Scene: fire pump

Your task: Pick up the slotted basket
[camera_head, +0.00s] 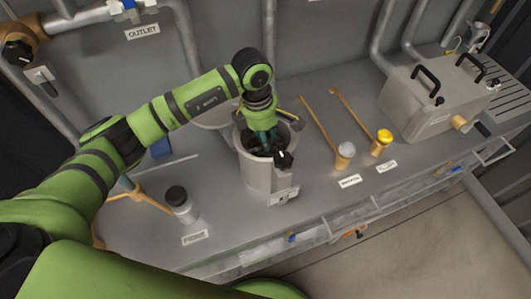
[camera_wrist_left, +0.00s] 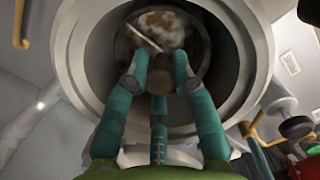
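A grey metal cylindrical pot (camera_head: 262,178) stands open on the bench in the head view. My left gripper (camera_head: 262,140) points down into its mouth. In the left wrist view the pot's round rim (camera_wrist_left: 85,65) surrounds the three teal fingers of my gripper (camera_wrist_left: 160,65). Their tips are apart, beside a brown shape I cannot identify. A thin pale bar (camera_wrist_left: 143,36) and brown and white patches show deeper inside. I cannot make out the slotted basket for certain, and whether the fingers touch anything is unclear. My right gripper is out of view.
A metal box with black handles (camera_head: 430,100) stands at the right. A black-capped container (camera_head: 179,204) stands left. A rail runs along the bench front.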

